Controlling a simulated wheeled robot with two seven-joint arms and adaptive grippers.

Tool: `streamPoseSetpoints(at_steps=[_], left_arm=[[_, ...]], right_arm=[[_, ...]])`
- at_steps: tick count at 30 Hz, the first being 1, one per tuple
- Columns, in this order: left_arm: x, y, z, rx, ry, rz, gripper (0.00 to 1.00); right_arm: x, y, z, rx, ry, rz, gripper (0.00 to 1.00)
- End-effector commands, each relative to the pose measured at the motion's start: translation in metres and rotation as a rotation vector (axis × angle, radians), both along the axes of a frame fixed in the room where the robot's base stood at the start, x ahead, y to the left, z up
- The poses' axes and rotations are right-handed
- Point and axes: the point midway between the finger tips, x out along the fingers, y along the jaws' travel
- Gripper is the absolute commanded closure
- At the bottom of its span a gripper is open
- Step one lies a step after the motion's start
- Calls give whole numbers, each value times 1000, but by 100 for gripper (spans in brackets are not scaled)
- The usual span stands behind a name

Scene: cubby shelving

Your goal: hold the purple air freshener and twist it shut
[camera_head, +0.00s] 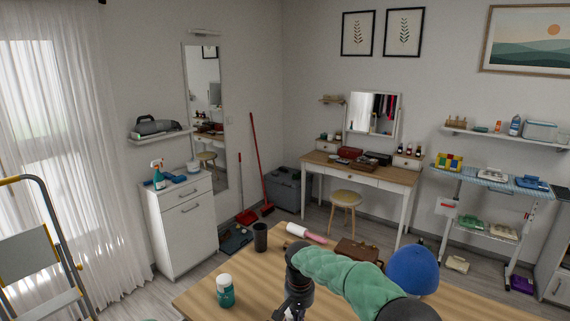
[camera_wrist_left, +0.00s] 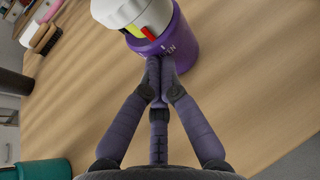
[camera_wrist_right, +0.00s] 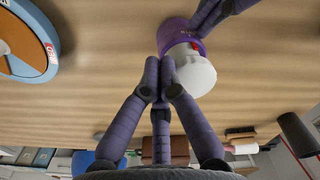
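The purple air freshener has a purple body (camera_wrist_left: 178,40) and a white cap (camera_wrist_left: 135,14) with red, yellow and black marks. It stands on the wooden table. In the right wrist view, its purple body (camera_wrist_right: 176,35) and white cap (camera_wrist_right: 195,76) show again. My left gripper (camera_wrist_left: 161,64) has its fingertips together against or just in front of the purple body. My left fingers (camera_wrist_right: 215,14) also overlap the body in the right wrist view. My right gripper (camera_wrist_right: 162,72) has its fingertips together beside the cap; contact is unclear.
A blue-rimmed disc (camera_wrist_right: 30,40) lies close to my right gripper.

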Motion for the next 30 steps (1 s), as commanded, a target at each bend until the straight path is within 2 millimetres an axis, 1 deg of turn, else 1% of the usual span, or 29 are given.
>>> streamPoseSetpoints(at_steps=[21, 30], left_arm=[[0, 0, 0, 0, 0, -1, 100], [0, 0, 0, 0, 0, 0, 100]], right_arm=[[1, 18, 0, 1, -2, 1, 100], [3, 22, 0, 1, -1, 0, 100]])
